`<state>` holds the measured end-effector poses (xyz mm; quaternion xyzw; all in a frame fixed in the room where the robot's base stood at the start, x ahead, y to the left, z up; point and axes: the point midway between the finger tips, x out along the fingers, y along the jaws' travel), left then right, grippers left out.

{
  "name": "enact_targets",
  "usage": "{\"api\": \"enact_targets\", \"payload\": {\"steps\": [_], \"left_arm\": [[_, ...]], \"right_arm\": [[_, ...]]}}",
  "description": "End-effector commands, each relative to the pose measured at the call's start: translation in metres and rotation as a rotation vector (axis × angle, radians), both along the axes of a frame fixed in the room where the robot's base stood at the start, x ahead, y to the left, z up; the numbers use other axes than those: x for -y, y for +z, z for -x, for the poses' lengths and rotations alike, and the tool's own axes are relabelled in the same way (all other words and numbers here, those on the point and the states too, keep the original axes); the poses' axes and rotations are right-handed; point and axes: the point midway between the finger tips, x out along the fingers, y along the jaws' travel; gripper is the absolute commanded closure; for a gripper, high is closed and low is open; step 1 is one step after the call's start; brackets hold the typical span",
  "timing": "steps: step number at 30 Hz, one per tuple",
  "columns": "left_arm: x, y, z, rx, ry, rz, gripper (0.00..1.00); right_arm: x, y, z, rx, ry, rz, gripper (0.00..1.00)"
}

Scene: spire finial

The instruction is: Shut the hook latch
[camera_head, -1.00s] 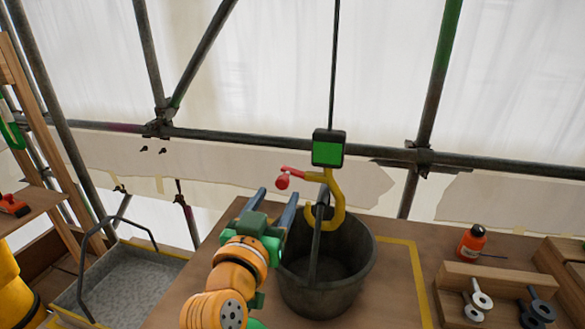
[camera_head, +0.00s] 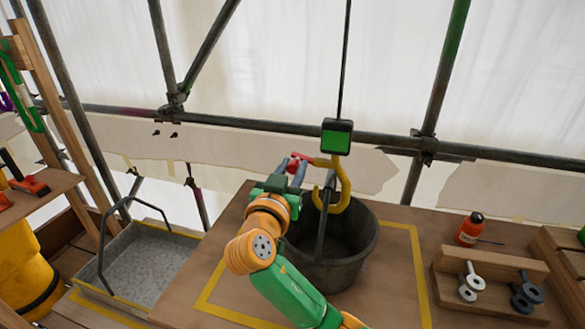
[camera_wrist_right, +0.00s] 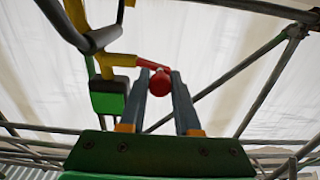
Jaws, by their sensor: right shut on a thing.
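A yellow hook (camera_head: 346,195) hangs under a green and black block (camera_head: 337,136) on a dark cable. The handle of a dark bucket (camera_head: 345,262) passes at the hook's curve. A red latch (camera_head: 303,157) with a round knob sticks out to the left from the hook's upper part, away from its tip. My right gripper (camera_head: 294,172) reaches up from below and is shut on the latch knob. In the right wrist view the red knob (camera_wrist_right: 160,84) sits between the two fingers. My left gripper is not in view.
The bucket stands on a wooden table (camera_head: 390,285) marked with yellow tape. A grey tray (camera_head: 150,265) is at the left. Scaffold tubes run behind the hook.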

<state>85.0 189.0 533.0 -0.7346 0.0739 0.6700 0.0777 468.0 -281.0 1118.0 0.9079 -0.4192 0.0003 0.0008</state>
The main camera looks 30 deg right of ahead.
Motion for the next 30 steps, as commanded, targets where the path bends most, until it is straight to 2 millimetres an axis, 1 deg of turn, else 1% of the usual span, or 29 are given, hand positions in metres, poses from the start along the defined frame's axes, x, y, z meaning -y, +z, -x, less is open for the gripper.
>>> {"api": "enact_targets", "payload": {"steps": [5,11,20,30], "left_arm": [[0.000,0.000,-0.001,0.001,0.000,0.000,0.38],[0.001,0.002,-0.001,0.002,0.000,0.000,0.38],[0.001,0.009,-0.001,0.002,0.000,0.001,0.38],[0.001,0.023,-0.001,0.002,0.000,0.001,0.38]], "right_arm": [[0.000,-0.001,0.000,-0.014,0.000,0.010,1.00],[-0.001,-0.004,0.000,-0.080,0.001,0.065,1.00],[-0.001,-0.014,0.000,-0.277,0.002,0.232,1.00],[0.002,-0.025,0.003,-0.525,0.000,0.443,1.00]]}}
